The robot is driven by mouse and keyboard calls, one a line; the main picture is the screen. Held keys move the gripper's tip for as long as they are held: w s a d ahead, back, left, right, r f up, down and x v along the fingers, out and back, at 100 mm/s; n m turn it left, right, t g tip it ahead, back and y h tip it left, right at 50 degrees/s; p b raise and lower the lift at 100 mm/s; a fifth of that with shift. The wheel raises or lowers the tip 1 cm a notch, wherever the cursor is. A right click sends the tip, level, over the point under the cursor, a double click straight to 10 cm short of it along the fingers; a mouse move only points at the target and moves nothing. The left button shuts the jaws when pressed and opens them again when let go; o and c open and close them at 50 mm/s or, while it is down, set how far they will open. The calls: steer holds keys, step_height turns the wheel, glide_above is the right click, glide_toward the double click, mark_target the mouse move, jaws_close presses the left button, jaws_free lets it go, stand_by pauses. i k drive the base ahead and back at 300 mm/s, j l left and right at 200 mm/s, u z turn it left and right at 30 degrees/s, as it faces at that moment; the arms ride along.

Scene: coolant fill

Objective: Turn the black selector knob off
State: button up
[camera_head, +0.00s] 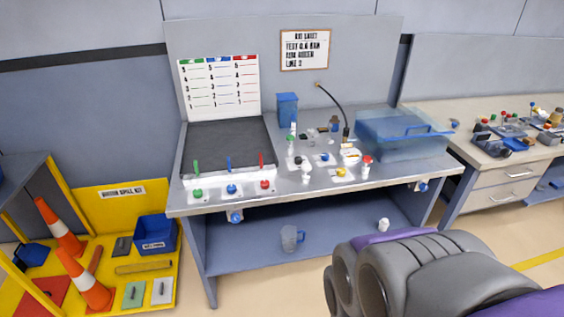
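A metal workbench (225,206) stands ahead of me with a dark panel and several small fittings on its top. A small dark piece (298,160) sits among the white fittings mid-bench; I cannot tell whether it is the black selector knob or how it is turned. Colored knobs stand along the bench front: green (197,192), blue (231,188), red (265,184) and yellow (341,172). My grey and purple arm links fill the lower right. My gripper is not in view.
A blue translucent bin (400,140) stands at the bench's right end, and a thin black gooseneck (335,101) rises mid-bench. A yellow spill kit (122,205) with orange cones (84,280) is at left. A second bench (500,171) stands at right.

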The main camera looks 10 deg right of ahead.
mark_target(298, 160)
steer(key=i+l, duration=0.35)
steer(key=i, duration=0.15)
steer(key=i+l, duration=0.35)
steer(key=i, duration=0.15)
steer(key=u, duration=0.05)
